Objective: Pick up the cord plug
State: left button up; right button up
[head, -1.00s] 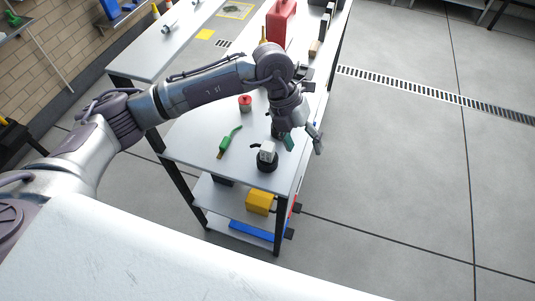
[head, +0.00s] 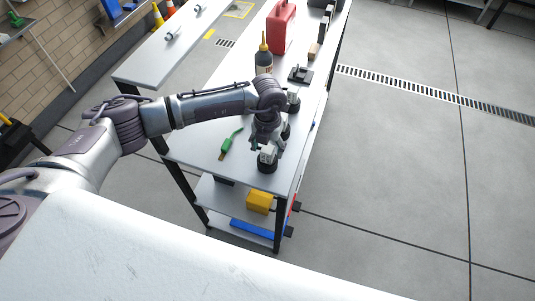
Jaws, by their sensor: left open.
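A pale block (head: 267,153) sits on a round black coil-like base (head: 267,166) near the front end of the grey-white bench (head: 205,140). It looks like the cord plug, but it is too small to be sure. My left gripper (head: 267,146) is open and points down right over the block. Its fingers hide part of the block, and I cannot tell whether they touch it. A similar pale piece on a dark base (head: 293,99) shows behind my wrist, partly hidden. My right gripper is not in view.
A green tool (head: 229,144) lies left of my left gripper. Behind my arm stand a dark bottle with a yellow tip (head: 263,60), a red canister (head: 281,25) and a black stand (head: 300,74). A yellow box (head: 259,201) sits on the lower shelf.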

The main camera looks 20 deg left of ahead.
pick_arm(q)
jog(key=shift+f+p, duration=0.4)
jog(key=shift+f, duration=1.35)
grip_shut()
jog(key=shift+r, duration=0.1)
